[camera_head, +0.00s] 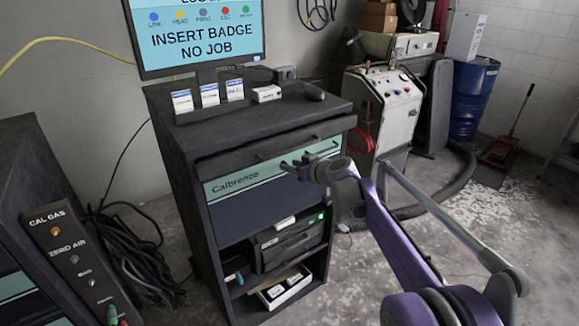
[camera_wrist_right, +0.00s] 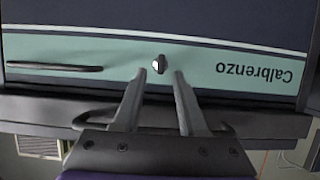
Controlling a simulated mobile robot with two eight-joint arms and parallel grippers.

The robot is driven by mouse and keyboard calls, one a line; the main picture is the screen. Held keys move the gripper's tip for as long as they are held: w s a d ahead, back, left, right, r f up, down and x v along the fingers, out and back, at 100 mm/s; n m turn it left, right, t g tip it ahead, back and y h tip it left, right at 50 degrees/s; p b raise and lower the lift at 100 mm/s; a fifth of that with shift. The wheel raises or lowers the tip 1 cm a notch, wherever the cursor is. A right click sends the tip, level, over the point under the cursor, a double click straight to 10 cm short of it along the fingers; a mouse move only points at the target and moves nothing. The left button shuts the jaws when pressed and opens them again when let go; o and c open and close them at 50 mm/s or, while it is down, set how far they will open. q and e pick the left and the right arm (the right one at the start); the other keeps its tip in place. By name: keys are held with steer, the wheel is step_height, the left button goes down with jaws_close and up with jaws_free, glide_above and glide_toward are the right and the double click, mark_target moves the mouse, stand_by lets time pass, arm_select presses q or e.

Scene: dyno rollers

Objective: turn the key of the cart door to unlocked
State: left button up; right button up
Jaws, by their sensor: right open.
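The dark cart (camera_head: 250,118) stands in the middle of the head view, with a teal "Calbrenzo" band (camera_head: 238,183) across its dark blue front. The band shows upside down in the right wrist view (camera_wrist_right: 225,67). A small metallic key (camera_wrist_right: 159,64) sits on this band, just beyond my fingertips. Whether it touches them I cannot tell. My right gripper (camera_wrist_right: 160,74) is open, its two fingers either side of the key's line. In the head view my right gripper (camera_head: 297,166) is in front of the band and hides the key area. My left gripper is out of view.
A dark bar handle (camera_wrist_right: 55,68) lies beside the key on the band. A drawer front (camera_head: 235,161) juts above it. A monitor (camera_head: 200,35) and small boxes (camera_head: 209,94) stand on top. A gas cabinet (camera_head: 75,260) is at left, a white machine (camera_head: 385,110) at right.

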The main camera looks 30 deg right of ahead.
steer(key=shift+x, duration=0.8)
jaws_close()
